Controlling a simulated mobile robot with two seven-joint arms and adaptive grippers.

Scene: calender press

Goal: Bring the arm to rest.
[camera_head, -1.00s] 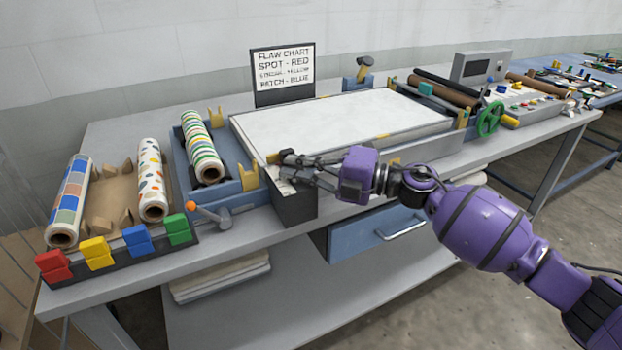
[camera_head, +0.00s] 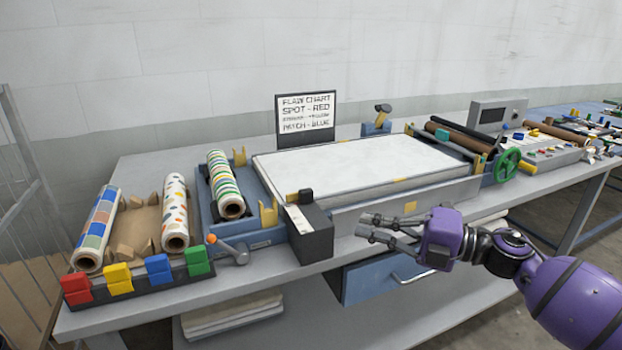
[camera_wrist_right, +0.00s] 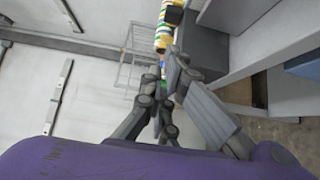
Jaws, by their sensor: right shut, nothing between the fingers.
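My right arm (camera_head: 575,298) is purple and comes in from the right in the head view. Its gripper (camera_head: 364,227) is shut and empty, held in front of the bench's front edge, right of a dark box (camera_head: 312,235). In the right wrist view the dark fingers (camera_wrist_right: 165,85) show, with striped and coloured items of the bench beyond them. My left gripper is in neither view.
The grey bench (camera_head: 225,290) carries patterned rolls (camera_head: 98,230), coloured blocks (camera_head: 117,275), a white-topped bed (camera_head: 360,162), a flaw chart (camera_head: 305,115) and a green handwheel (camera_head: 507,165). A blue drawer (camera_head: 375,282) is under the bench top, near my right gripper. Open floor lies at the lower right.

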